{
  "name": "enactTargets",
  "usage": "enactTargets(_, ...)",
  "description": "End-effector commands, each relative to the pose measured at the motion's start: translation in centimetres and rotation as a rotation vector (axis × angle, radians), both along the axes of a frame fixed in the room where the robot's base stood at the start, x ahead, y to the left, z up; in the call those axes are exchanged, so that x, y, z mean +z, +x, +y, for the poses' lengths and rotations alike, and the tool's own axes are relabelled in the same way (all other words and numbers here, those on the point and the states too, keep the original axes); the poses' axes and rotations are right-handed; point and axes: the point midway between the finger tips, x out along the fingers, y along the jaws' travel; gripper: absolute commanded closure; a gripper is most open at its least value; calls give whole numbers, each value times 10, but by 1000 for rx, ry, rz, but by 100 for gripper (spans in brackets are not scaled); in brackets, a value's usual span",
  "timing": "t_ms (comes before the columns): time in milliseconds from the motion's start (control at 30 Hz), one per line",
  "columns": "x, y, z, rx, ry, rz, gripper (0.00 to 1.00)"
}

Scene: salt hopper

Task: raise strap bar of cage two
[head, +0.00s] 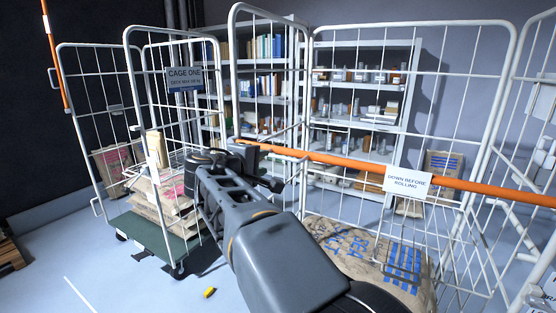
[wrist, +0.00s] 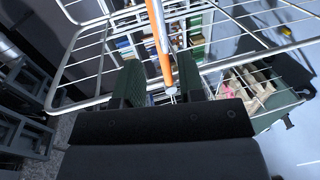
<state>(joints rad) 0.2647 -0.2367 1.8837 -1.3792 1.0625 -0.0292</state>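The orange strap bar (head: 350,165) lies across the front of the right-hand cage (head: 513,70), sloping slightly down to the right. A white tag on it reads "DOWN BEFORE ROLLING" (head: 407,182). No cage-two sign is legible. My gripper (head: 257,160) is at the bar's left end, by the cage's left upright. In the wrist view the orange bar (wrist: 160,45) runs between my two dark fingers (wrist: 160,84), its pale end near the palm. The fingers stand apart with a visible gap on the bar's left; contact on the right is unclear.
Cage one, with its sign (head: 185,79), stands left and holds stacked sacks (head: 165,198). An orange bar (head: 55,55) stands upright at its left. A large sack (head: 375,260) lies in the right-hand cage. Shelves (head: 345,120) stand behind. A yellow object (head: 209,292) lies on the floor.

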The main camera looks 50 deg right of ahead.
Motion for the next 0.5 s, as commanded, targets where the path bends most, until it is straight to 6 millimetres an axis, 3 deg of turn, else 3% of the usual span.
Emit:
enactTargets(200, -9, 10, -42, -3, 3, 2, 64)
enactTargets(500, -18, 21, -83, 1, 4, 2, 64)
